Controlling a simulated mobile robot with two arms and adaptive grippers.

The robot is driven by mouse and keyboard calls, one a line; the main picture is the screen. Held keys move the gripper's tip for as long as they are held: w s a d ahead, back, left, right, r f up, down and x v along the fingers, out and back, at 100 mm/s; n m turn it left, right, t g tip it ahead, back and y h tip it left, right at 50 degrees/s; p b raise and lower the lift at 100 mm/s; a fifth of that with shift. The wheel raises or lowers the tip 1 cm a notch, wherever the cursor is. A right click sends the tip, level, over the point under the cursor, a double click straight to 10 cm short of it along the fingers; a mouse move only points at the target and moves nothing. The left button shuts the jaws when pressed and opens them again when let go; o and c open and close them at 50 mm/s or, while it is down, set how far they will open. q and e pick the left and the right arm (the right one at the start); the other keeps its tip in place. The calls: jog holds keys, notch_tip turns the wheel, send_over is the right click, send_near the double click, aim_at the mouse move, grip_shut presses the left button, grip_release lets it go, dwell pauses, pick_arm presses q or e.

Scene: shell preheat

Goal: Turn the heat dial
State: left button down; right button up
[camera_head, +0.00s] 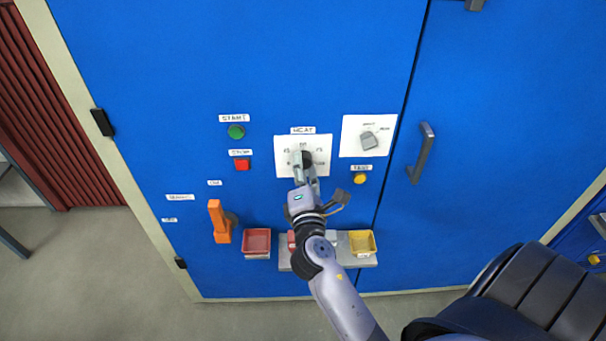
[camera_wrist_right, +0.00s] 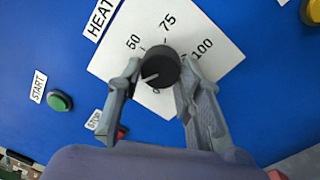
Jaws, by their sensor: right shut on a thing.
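The heat dial is a round black knob (camera_head: 307,158) on a white scale plate (camera_head: 323,141) under the HEAT label. My right gripper (camera_head: 304,167) is at the dial, its arm coming up from below. In the right wrist view the dial (camera_wrist_right: 160,67) sits between the two fingers of my right gripper (camera_wrist_right: 158,76), which is shut on it. The dial's white mark points to the lower left in that view, near the left finger. The marks 50, 75 and 100 are readable; the low end of the scale is partly hidden. My left gripper is out of view.
A green START button (camera_head: 236,132) and a red button (camera_head: 242,164) are left of the dial. A grey selector (camera_head: 369,140) and a yellow button (camera_head: 360,178) are right. An orange handle (camera_head: 219,222), a red bin (camera_head: 257,242) and a yellow bin (camera_head: 362,243) are below.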

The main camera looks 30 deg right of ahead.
jog(key=shift+f+m+b, duration=0.1)
jog(key=shift+m+b, duration=0.2)
jog(key=shift+m, duration=0.3)
jog(key=o, duration=1.2)
jog(key=shift+c, duration=0.2)
